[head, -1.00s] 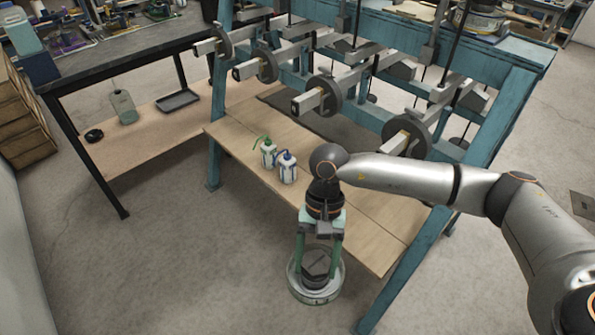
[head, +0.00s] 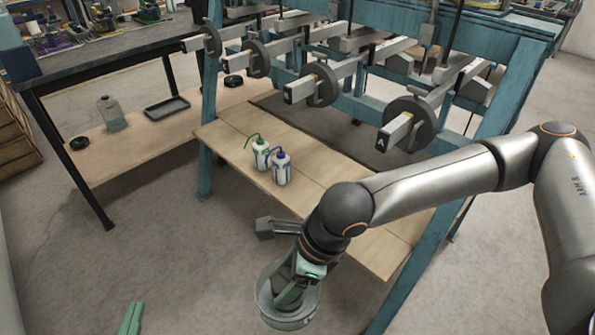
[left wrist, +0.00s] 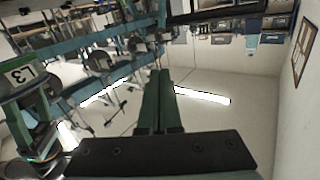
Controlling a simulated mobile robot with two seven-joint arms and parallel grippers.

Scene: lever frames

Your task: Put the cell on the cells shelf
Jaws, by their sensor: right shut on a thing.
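A round, clear-walled vessel (head: 266,303), apparently the cell, hangs low in front of the wooden shelf in the head view. My right gripper (head: 290,292) is shut on it, with green fingers reaching into its top; the grip is partly hidden by my wrist. My left gripper (head: 131,319) shows only as green fingertips at the bottom edge, left of the vessel and apart from it. In the left wrist view its fingers (left wrist: 158,100) are together and empty. A low wooden shelf (head: 235,148) spans the teal lever frame; I cannot tell whether it is the cells shelf.
Two white bottles, one green-topped (head: 260,154) and one blue-topped (head: 281,170), stand on that shelf. Weighted levers (head: 318,84) project above it. Left, a dark bench (head: 110,62) has a lower shelf with a bottle (head: 111,115) and tray (head: 167,108). Floor in front is clear.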

